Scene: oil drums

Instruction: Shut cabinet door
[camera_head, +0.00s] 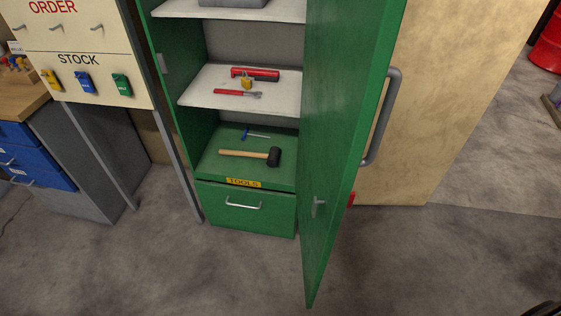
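A tall green cabinet stands in the middle of the head view, with white shelves and a bottom drawer (246,208). Its green door (335,140) is hinged on the right and stands wide open, swung out toward me. The left side of the cabinet opening is uncovered. Neither of my grippers can be made out in this view.
Inside lie a mallet (250,155), a red tool (238,93) and a padlock (247,83). A STOCK board (78,75) on grey legs and a workbench with blue drawers (32,158) stand left. A beige panel (440,100) is behind the door. The concrete floor in front is clear.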

